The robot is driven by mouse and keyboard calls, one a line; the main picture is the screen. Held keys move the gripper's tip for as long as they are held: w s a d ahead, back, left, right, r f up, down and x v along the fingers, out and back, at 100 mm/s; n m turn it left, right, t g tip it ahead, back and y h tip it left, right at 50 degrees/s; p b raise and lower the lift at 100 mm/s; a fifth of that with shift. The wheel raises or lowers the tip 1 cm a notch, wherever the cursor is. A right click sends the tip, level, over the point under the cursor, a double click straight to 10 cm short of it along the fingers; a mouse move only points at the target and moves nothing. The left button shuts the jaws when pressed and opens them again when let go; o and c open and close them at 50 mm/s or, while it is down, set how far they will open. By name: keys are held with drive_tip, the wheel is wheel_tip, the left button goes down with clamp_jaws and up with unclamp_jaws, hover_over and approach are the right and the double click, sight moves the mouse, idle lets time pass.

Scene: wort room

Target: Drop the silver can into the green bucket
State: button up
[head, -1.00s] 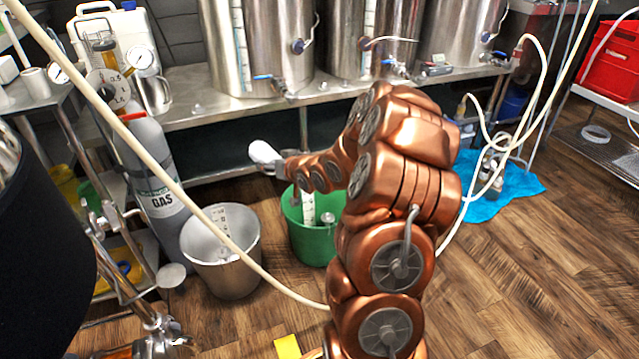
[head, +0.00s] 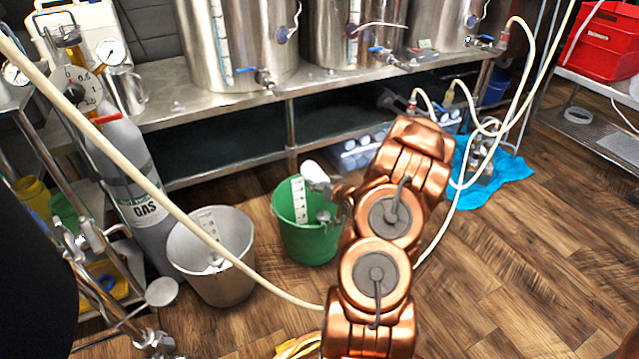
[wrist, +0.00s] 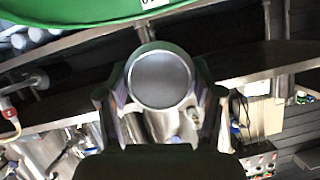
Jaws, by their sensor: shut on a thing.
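The silver can (wrist: 161,79) sits between the fingers of my gripper (wrist: 162,100) in the wrist view, its round end facing the camera. In the head view, the pale, bright can (head: 314,172) shows at the tip of my gripper (head: 326,186), which is shut on it. The gripper is partly hidden by my arm. The green bucket (head: 305,245) stands on the floor, open at the top, with a white scale strip inside. The can appears over the bucket's back rim; its exact height is unclear. The green bucket (wrist: 75,14) also crosses the top of the wrist view, apart from the can.
A grey bucket (head: 217,285) stands left of the green one, with a pale hose (head: 215,243) running past it. A gas cylinder (head: 128,180) is further left. A steel bench (head: 200,112) with kettles is behind. Wooden floor is clear at the right.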

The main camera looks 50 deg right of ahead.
drive_tip(key=shift+f+b, duration=1.4)
drive_tip(key=shift+f, duration=1.2)
drive_tip(key=o, duration=0.9)
drive_tip(key=shift+s, duration=0.15)
drive_tip(key=v, duration=1.1)
drive_tip(key=shift+s+r, duration=0.2)
drive_tip(key=shift+s, duration=0.15)
drive_tip(key=shift+a, duration=0.15)
